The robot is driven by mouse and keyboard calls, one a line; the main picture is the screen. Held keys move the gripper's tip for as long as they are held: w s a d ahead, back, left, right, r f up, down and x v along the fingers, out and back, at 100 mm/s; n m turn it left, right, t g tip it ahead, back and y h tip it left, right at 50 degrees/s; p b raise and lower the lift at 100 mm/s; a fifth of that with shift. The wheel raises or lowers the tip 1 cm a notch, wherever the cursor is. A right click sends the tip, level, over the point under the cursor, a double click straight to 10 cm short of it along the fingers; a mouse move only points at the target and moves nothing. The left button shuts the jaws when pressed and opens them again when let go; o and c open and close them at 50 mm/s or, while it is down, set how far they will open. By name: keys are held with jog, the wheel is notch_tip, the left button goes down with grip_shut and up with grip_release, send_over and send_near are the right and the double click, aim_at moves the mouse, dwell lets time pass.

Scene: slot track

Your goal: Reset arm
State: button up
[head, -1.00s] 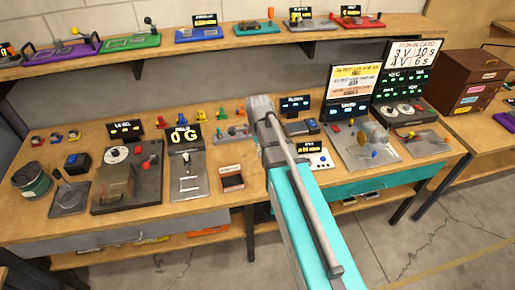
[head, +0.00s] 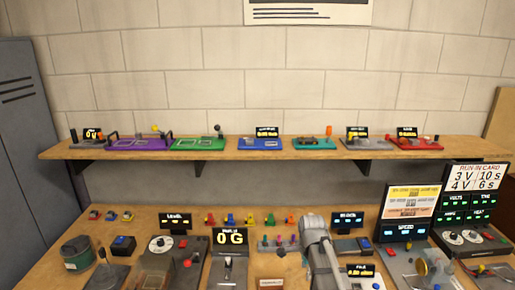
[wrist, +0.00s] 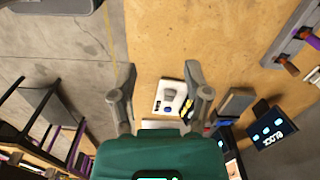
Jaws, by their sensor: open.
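My gripper (wrist: 163,85) is open in the wrist view, its two dark grey fingers spread apart with nothing between the tips. It hangs over the wooden bench (wrist: 180,35). A small white button pad (wrist: 170,98) shows beyond and between the fingers, apart from them. In the head view my grey arm link rises at the lower middle, in front of the bench, and hides part of it. The fingers cannot be made out in that view.
The bench carries several devices, among them a "0 G" display (head: 230,237), a level display (head: 180,221) and a run-in card board (head: 476,192). A wall shelf (head: 110,152) holds several coloured stations. A grey locker (head: 30,120) stands at left. Concrete floor (wrist: 60,50) is open beside the bench.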

jog(key=s+n, duration=1)
jog(key=n, duration=0.6)
jog(key=shift+s, duration=0.3)
dwell(1.3)
